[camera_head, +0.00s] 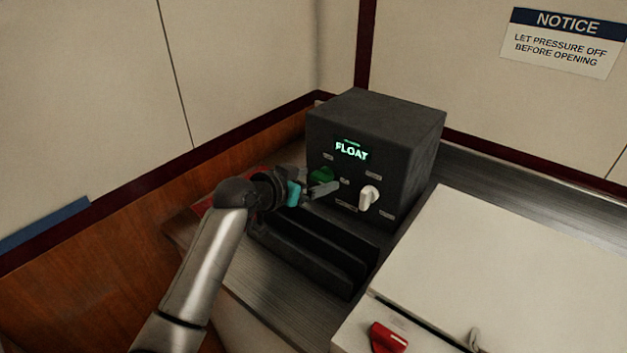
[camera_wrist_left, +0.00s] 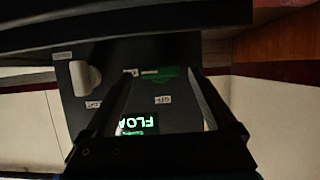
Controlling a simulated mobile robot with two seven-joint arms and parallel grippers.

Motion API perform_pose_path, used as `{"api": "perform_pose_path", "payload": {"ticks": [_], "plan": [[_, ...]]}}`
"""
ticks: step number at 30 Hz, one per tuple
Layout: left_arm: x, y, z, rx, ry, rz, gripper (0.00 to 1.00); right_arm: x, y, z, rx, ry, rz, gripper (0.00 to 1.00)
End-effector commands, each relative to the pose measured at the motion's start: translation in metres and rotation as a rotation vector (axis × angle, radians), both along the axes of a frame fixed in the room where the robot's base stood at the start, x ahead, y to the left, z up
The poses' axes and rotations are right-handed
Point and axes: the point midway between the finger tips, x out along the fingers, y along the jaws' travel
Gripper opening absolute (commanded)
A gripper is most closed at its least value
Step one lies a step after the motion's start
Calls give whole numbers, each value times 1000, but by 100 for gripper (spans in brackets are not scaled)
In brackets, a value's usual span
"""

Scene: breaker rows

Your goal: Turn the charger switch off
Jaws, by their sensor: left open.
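The charger (camera_head: 405,130) is a dark box on the bench, and its lit green display (camera_head: 351,150) reads FLOAT. A green switch (camera_head: 321,175) sits on its front face below the display. It also shows in the left wrist view (camera_wrist_left: 160,73), close to the fingertips, with the picture upside down. A white knob (camera_head: 368,198) is to its right on the same face. My left gripper (camera_head: 318,187) is open in front of the green switch, its fingers spread to either side in the wrist view (camera_wrist_left: 158,78). Contact cannot be told. My right gripper is not in view.
A black slotted holder (camera_head: 315,248) stands in front of the charger. A pale cabinet (camera_head: 500,250) with a red handle (camera_head: 388,338) is at the right front. Walls close in behind and left; a notice (camera_head: 563,42) hangs at the back right.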

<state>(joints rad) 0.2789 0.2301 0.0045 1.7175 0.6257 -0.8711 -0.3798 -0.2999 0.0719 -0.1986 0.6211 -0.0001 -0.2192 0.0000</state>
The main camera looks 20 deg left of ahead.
Motion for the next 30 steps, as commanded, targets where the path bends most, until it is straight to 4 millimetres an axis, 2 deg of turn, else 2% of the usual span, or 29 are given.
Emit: {"api": "perform_pose_path", "payload": {"ticks": [6, 27, 30], "plan": [[0, 0, 0, 0, 0, 0, 88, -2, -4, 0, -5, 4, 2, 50], [0, 0, 0, -1, 1, 0, 9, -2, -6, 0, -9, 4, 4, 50], [0, 0, 0, -1, 1, 0, 4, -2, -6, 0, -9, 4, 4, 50]]}}
